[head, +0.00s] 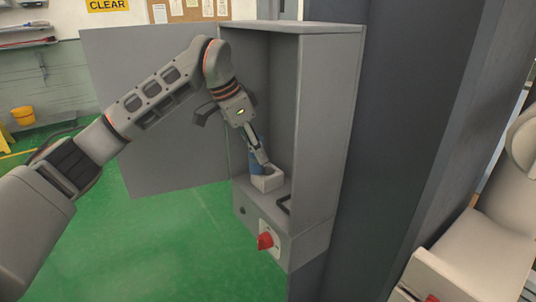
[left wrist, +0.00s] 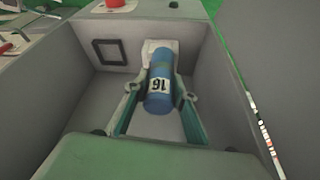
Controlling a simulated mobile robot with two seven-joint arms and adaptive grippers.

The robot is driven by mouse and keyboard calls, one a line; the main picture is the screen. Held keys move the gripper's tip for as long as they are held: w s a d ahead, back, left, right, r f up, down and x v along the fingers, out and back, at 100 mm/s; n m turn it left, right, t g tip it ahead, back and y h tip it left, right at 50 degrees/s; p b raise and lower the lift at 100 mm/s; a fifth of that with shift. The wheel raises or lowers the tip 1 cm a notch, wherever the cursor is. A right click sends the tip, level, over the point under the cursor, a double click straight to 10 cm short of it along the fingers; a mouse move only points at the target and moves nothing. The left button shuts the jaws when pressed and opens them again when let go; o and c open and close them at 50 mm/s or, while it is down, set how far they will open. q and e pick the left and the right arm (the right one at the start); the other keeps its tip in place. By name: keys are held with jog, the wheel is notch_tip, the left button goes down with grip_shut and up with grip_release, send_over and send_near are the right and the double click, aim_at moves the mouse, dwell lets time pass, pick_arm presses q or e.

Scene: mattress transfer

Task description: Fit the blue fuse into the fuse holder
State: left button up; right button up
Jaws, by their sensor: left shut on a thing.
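The blue fuse (left wrist: 160,82), marked 16, is between the fingers of my left gripper (left wrist: 156,92) in the left wrist view. In the head view the fuse (head: 255,163) is partly hidden by the gripper (head: 258,158). The left gripper is shut on it. A light-coloured holder block (head: 267,180) is at the fuse's lower end, low inside the open grey cabinet. It also shows behind the fuse in the left wrist view (left wrist: 150,46). I cannot tell whether the fuse is seated in it. My right gripper is not in view.
The grey cabinet (head: 325,130) has its door (head: 150,110) swung open to the left. A red rotary switch (head: 265,241) is on its lower front. A dark square frame (left wrist: 110,52) lies beside the holder. Cabinet walls stand close on both sides of the gripper.

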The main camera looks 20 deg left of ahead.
pick_arm(q)
jog(key=w+d+f, duration=0.1)
jog(key=w+d+f+p, duration=0.1)
jog(key=f, duration=0.1)
jog(key=shift+d+f+p, duration=0.1)
jog(key=shift+d+p, duration=0.15)
jog(key=shift+p, duration=0.05)
jog(key=shift+a+f, duration=0.1)
jog(key=shift+f, duration=0.05)
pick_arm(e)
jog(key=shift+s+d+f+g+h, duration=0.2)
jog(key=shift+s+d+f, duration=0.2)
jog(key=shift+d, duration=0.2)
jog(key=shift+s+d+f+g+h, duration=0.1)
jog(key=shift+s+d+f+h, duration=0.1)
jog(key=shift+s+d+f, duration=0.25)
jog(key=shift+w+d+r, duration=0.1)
